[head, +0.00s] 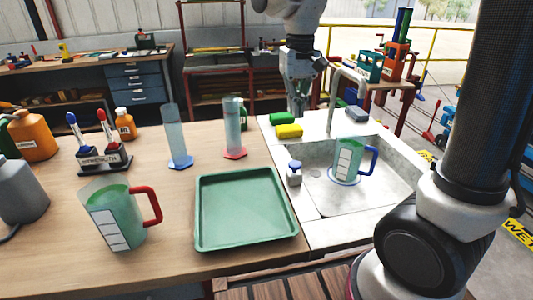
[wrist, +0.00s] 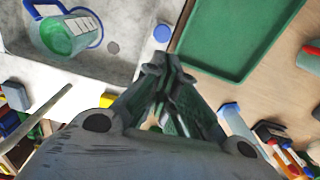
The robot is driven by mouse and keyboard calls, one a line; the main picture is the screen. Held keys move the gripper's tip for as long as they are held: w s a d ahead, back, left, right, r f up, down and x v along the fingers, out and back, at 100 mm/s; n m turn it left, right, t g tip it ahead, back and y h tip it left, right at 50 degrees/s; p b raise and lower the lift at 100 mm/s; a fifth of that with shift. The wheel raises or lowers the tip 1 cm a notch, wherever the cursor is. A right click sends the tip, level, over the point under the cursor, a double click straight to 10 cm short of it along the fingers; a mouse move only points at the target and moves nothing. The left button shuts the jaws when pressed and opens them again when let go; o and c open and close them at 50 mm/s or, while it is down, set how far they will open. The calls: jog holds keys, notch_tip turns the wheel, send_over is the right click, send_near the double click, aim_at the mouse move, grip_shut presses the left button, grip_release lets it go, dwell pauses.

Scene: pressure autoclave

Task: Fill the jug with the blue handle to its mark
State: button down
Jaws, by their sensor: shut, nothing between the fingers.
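The jug with the blue handle (head: 348,158) stands upright in the sink (head: 320,196), its handle to the right. It is clear and greenish with a white label panel; in the wrist view the jug (wrist: 66,34) shows at the upper left. I cannot make out its mark or a water level. The tap (head: 333,100) rises behind the sink with its spout curving toward the jug; no stream is visible. My gripper (head: 297,108) is behind the sink, left of the tap, pointing down. In the wrist view its fingertips (wrist: 168,68) are together and empty, apart from the jug.
A red-handled jug (head: 115,222) and a green tray (head: 247,243) are on the bench. Two cylinders (head: 176,140) (head: 232,130) stand behind the tray.

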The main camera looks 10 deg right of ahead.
send_near(294, 161)
jog(key=shift+m, duration=0.4)
jog(key=f, duration=0.7)
jog(key=shift+w+a, duration=0.1)
jog(key=shift+w, duration=0.15)
jog(key=shift+s+f, duration=0.25)
jog(key=shift+f, duration=1.15)
dwell(0.9)
